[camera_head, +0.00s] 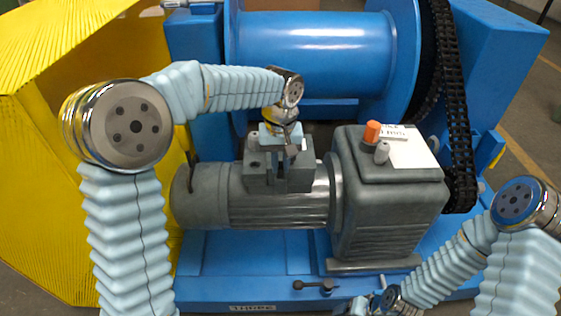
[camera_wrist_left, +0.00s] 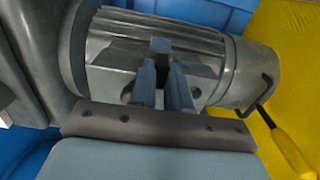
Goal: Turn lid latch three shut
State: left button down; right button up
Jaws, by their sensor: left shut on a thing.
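My left gripper (camera_head: 284,150) reaches down onto the grey block on top of the grey motor (camera_head: 205,195). In the left wrist view the two blue-grey fingers (camera_wrist_left: 162,85) are close together with a small dark piece (camera_wrist_left: 163,64) between them at the block. The fingers hide most of this piece, and I cannot tell whether it is a latch. A dark lever-like part (camera_head: 315,286) lies on the blue base at the front, near a small label (camera_head: 252,308) too small to read surely. My right gripper (camera_head: 362,305) is partly cut off at the bottom edge, and its fingertips do not show clearly.
A grey gearbox (camera_head: 385,215) with an orange knob (camera_head: 372,131) and a pale knob (camera_head: 382,152) stands right of the motor. A blue drum (camera_head: 315,50) and a black chain (camera_head: 455,100) are behind. A dark hook with yellow handle (camera_wrist_left: 290,145) is beside the motor. Yellow panels are left.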

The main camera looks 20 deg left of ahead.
aim_at(281, 165)
pick_arm(q)
jog(key=c, duration=1.1)
grip_release()
notch_tip(281, 165, up, 14)
jog(key=shift+f+p, duration=0.1)
jog(key=shift+p, duration=0.8)
